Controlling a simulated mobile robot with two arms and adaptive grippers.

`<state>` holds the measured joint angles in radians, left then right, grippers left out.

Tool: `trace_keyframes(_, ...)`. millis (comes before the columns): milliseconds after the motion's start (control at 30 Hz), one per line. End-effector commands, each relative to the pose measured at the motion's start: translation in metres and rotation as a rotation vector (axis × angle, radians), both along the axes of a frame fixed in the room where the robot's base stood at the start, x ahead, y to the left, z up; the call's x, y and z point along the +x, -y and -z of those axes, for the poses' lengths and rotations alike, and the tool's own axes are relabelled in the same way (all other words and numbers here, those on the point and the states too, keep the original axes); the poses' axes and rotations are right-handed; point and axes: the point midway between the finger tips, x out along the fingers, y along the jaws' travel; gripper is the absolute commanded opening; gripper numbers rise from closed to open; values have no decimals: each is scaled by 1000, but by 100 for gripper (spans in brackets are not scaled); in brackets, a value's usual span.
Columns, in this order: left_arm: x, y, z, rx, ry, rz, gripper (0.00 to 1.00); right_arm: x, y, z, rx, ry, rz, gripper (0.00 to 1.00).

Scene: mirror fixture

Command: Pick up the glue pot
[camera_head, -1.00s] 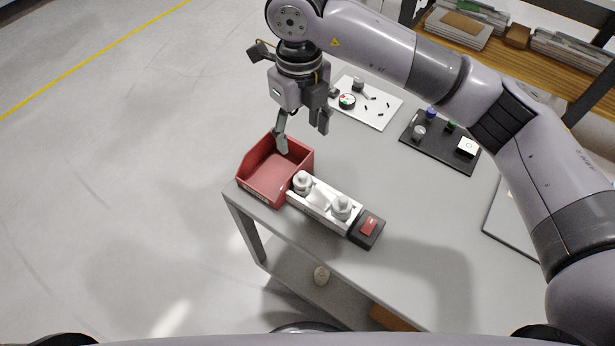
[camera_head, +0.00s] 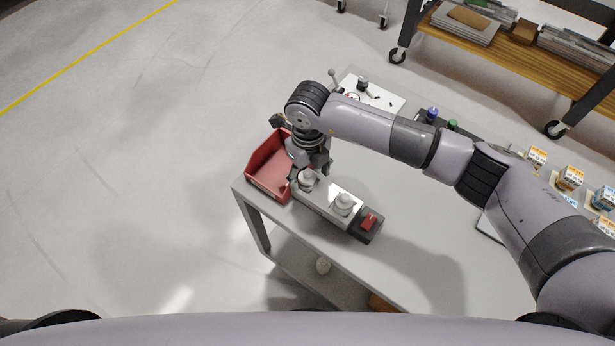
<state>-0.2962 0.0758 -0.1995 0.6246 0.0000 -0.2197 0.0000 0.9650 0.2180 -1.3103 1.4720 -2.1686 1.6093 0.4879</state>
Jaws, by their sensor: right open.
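Two white lidded pots stand in a white holder (camera_head: 325,203) along the near edge of the grey table; no label tells which is the glue pot. The left pot (camera_head: 308,181) is beside the red bin, and the right pot (camera_head: 344,203) stands toward the red-and-black block. My right gripper (camera_head: 307,179) is open, pointing down at the left pot, with its fingers close to either side of it. Contact cannot be made out. My wrist and arm hide part of the area behind. My left gripper is not in view.
An open red bin (camera_head: 268,184) adjoins the holder's left end. A black block with a red top (camera_head: 368,222) sits at its right end. A white board (camera_head: 385,98) and purple-capped (camera_head: 432,114) and green-capped (camera_head: 452,125) containers lie behind my arm. The table's right-front surface is clear.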

Motion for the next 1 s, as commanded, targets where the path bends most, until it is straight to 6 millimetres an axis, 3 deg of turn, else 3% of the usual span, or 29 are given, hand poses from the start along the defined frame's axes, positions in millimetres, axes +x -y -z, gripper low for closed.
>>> trace_keyframes(300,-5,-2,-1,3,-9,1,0,0,0,6,1,0,0,58)
trace_keyframes(1000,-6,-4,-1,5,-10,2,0,0,0,6,1,0,0,11)
